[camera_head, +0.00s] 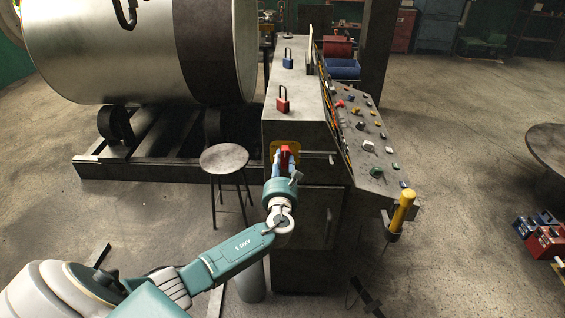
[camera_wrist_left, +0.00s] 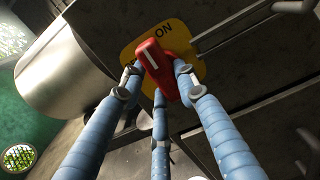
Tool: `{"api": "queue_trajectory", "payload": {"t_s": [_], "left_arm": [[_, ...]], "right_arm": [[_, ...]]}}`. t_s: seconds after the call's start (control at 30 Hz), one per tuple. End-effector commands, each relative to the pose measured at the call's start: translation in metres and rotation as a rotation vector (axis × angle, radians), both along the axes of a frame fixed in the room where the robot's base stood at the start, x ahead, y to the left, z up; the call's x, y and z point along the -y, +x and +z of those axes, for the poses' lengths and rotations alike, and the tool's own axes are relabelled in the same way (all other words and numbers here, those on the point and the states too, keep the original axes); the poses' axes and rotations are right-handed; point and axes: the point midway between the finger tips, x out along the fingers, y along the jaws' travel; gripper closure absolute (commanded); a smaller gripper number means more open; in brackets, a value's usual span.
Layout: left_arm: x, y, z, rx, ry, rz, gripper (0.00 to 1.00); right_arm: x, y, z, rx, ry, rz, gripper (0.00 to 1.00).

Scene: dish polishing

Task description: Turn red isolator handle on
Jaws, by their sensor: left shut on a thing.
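The red isolator handle (camera_head: 285,154) is on a yellow plate (camera_head: 274,146) on the front of the grey cabinet. In the left wrist view the red handle (camera_wrist_left: 155,60) has a white stripe at its upper end, just below the word ON on the yellow plate (camera_wrist_left: 181,36). My left gripper (camera_head: 285,164) is shut on the handle. Its blue fingers (camera_wrist_left: 157,80) sit on both sides of the handle, with a third finger below. My right gripper is not in view.
A red padlock (camera_head: 282,101) and a blue padlock (camera_head: 287,60) stand on the cabinet top. A sloped panel (camera_head: 352,120) with buttons and a yellow-handled lever (camera_head: 402,212) is at the right. A round stool (camera_head: 224,158) stands left of the cabinet. Floor at the right is mostly open.

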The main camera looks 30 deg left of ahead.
Motion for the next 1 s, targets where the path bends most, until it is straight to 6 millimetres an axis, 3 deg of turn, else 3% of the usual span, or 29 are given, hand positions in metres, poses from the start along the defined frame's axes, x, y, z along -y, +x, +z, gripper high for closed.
{"api": "queue_trajectory", "payload": {"t_s": [0.07,0.1,0.2,0.57,0.73,1.0], "left_arm": [[0.000,-0.001,-0.002,-0.005,0.003,0.000,0.96],[0.000,-0.001,-0.002,-0.005,0.003,0.000,0.66],[0.000,-0.001,-0.002,-0.004,0.002,0.000,0.50],[0.003,-0.004,-0.001,-0.001,0.000,-0.001,0.50],[0.015,-0.025,-0.002,-0.003,-0.001,-0.002,0.50],[0.046,-0.075,-0.003,-0.004,0.000,-0.003,0.50]], "right_arm": [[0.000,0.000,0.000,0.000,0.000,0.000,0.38],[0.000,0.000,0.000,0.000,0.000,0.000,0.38],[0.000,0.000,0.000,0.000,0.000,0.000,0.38],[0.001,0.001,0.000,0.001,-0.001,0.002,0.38],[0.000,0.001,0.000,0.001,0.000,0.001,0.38],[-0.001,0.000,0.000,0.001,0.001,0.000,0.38]]}}
